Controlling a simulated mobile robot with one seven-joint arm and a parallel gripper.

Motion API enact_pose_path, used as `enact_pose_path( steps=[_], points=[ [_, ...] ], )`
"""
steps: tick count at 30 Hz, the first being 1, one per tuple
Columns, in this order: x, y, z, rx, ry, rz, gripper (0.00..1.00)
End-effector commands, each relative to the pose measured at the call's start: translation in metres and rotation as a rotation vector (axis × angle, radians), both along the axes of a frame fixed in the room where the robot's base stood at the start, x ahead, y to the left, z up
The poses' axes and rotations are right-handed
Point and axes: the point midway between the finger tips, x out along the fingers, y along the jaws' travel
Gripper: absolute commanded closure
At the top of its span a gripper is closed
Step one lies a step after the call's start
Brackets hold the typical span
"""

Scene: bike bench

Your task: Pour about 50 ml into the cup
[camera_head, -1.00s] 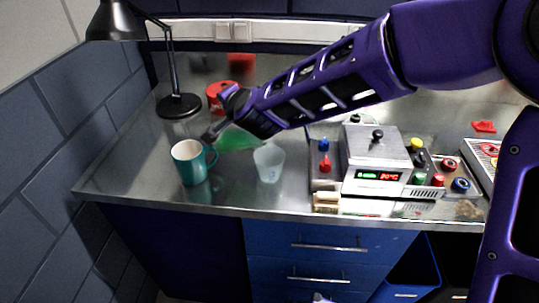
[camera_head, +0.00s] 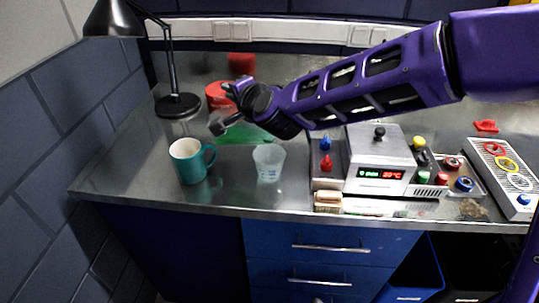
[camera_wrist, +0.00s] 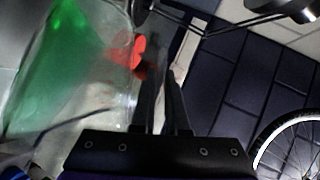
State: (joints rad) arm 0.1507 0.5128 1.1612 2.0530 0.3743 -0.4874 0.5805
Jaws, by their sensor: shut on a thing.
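My gripper (camera_head: 224,122) is above the bench, behind and left of a translucent measuring cup (camera_head: 268,163). In the wrist view its fingers (camera_wrist: 163,100) are close together beside a large clear vessel (camera_wrist: 117,60) with green liquid (camera_wrist: 50,62). The jaws are shut on this vessel; the exact grip point is hard to see. In the head view green (camera_head: 238,135) shows below my gripper, and the vessel's outline is unclear. The measuring cup stands upright with faint marks; its fill is unclear. A teal mug (camera_head: 190,165) with a white inside stands upright to its left.
A black desk lamp (camera_head: 178,104) and a red round tin (camera_head: 217,96) stand behind. A metal device (camera_head: 378,160) with red digits and coloured knobs is right of the measuring cup. A knob panel (camera_head: 500,178) lies far right. The bench's front edge is close to the cups.

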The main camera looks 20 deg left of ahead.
Motion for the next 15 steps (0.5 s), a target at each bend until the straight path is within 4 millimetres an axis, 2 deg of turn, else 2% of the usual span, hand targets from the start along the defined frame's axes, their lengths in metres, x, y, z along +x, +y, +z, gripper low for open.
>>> enact_pose_path(
  steps=[3, 15],
  points=[
    [0.001, -0.0024, -0.0049, 0.027, 0.004, -0.002, 1.0],
    [0.0019, 0.0005, -0.0006, 0.043, 0.005, -0.001, 1.0]
  ],
)
